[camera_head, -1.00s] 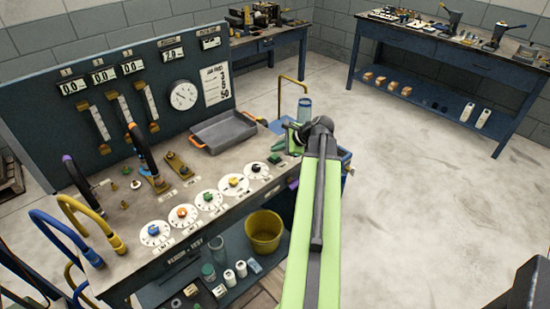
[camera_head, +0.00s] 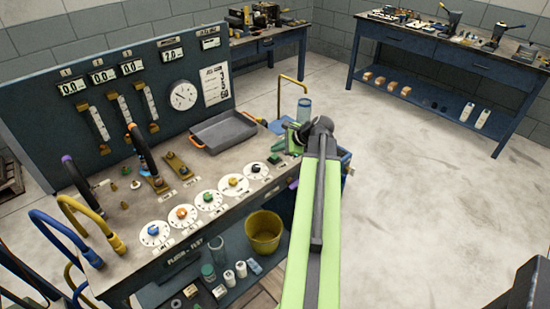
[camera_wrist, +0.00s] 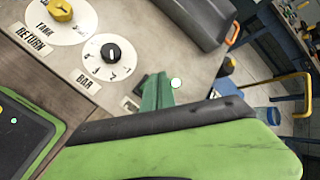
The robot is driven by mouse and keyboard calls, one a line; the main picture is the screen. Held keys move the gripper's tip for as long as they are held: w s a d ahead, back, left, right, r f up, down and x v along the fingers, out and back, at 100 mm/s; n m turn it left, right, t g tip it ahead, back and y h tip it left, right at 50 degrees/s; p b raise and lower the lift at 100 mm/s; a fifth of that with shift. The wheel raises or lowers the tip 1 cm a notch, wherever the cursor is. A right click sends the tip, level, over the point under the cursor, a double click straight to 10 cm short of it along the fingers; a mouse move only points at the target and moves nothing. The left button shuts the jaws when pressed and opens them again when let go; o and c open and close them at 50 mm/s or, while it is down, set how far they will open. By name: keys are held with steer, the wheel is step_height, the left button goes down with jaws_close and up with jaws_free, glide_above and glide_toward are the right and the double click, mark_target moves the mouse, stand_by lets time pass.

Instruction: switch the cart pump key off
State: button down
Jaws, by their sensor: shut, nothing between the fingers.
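A small green key-like handle (camera_head: 274,158) stands at the right end of the bench's control row, just beyond the black-knobbed dial (camera_head: 255,170). I take it for the pump key. In the wrist view an upright green piece (camera_wrist: 158,92) stands beside the BAR dial (camera_wrist: 111,52), with a small, partly hidden label at its foot. My gripper (camera_head: 294,138) is shut and empty, just to the right of and above the handle. Its green and black body fills the lower wrist view. I cannot tell whether it touches the handle, or which position the key is in.
Dials with coloured knobs line the bench front. A grey tray (camera_head: 222,142) lies behind them, and a yellow bucket (camera_head: 263,232) stands on the lower shelf. Hoses rise at the left. A blue workbench (camera_head: 440,50) stands at the back right, with clear floor before it.

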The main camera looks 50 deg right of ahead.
mark_target(277, 157)
steer(key=shift+f, duration=0.1)
steer(key=shift+f+b, duration=0.35)
steer(key=shift+b, duration=0.1)
steer(key=shift+f+b, duration=0.45)
stand_by(0.6)
steer(key=shift+r+p, duration=0.9)
steer(key=shift+r, duration=0.05)
step_height(277, 157, up, 6)
steer(key=p, duration=0.6)
